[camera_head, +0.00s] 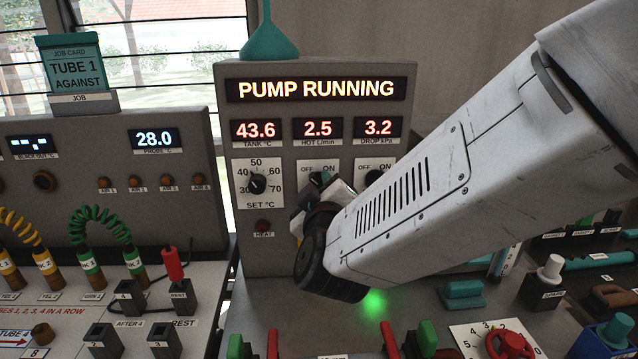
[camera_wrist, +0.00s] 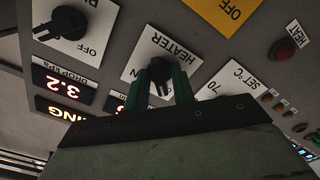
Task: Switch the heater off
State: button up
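The heater's rotary switch (camera_wrist: 160,72) is a dark knob on a white plate lettered HEATER and OFF, seen upside down in the wrist view. My gripper (camera_wrist: 161,84) has its two green fingers apart, one on each side of this knob; I see no clear contact. In the head view my gripper (camera_head: 322,198) is at the panel and covers the lower part of the heater plate (camera_head: 308,168), so the knob's setting is hard to read there. The red HEAT lamp (camera_wrist: 283,50) looks dull; it is also dark in the head view (camera_head: 263,227).
The SET °C dial (camera_head: 258,184) is just left of my gripper. Another OFF switch (camera_wrist: 68,22) is close on the other side. Valves and levers crowd the bench below.

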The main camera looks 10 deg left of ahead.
jog(key=shift+o, duration=0.7)
jog(key=shift+s, duration=0.1)
jog(key=v, duration=0.6)
jog(key=shift+s, duration=0.4)
jog(key=shift+s+d, duration=0.1)
jog(key=shift+d, duration=0.1)
